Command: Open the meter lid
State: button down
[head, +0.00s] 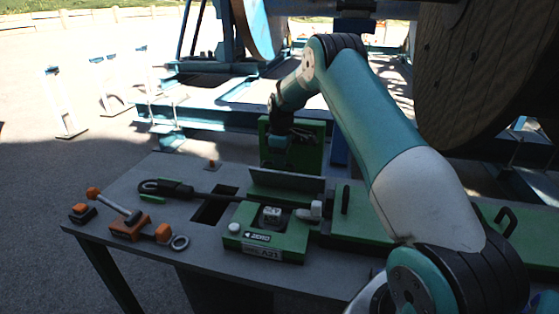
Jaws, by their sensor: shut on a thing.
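The meter is a green box (261,245) with a label on its front, on the grey workbench in the head view. Its top is uncovered and a pale fitting (272,214) shows inside. A dark grey plate that looks like the meter lid (287,181) stands about upright along the box's far edge. My gripper (279,158) is at the top of this plate, on its far side, pointing down. It is shut on what appears to be the lid; the plate hides the fingertips and the exact contact.
A black-handled tool (167,188) lies left of the meter, by a rectangular opening (214,206) in the bench. Orange-ended tools (130,228) and a ring (180,242) lie farther left. A green panel (308,146) stands behind my gripper. A large reel (490,75) rises at right.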

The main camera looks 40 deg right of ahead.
jog(key=c, duration=1.1)
grip_release()
jog(key=shift+f, duration=0.2)
jog(key=shift+r, duration=0.1)
jog(key=r, duration=1.1)
jog(key=w+d+r, duration=0.1)
jog(key=r, duration=0.5)
jog(key=shift+r+b, duration=0.2)
jog(key=shift+b, duration=0.1)
